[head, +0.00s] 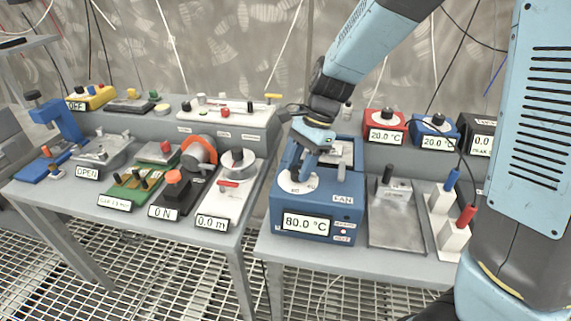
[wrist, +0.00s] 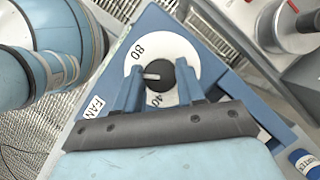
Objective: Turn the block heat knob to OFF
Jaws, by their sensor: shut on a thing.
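The blue heater block (head: 290,218) stands at the left of the right-hand bench, and its display (head: 306,223) reads 80.0 °C. A white dial (head: 297,184) is on its top. In the wrist view the black round knob (wrist: 160,78) sits in the middle of the white dial (wrist: 160,45), its pale pointer toward the left. Marks 80 and 40 show on the dial; no OFF mark is readable. My gripper (wrist: 158,80) is shut on the knob, one blue finger on each side. In the head view my gripper (head: 308,165) comes down from above and mostly hides the knob.
Right of the block is a grey metal plate (head: 396,218) with a black handle, then white blocks with blue and red handles. Red (head: 384,128) and blue (head: 436,132) 20.0 °C units stand behind. A gap separates the left bench, crowded with devices.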

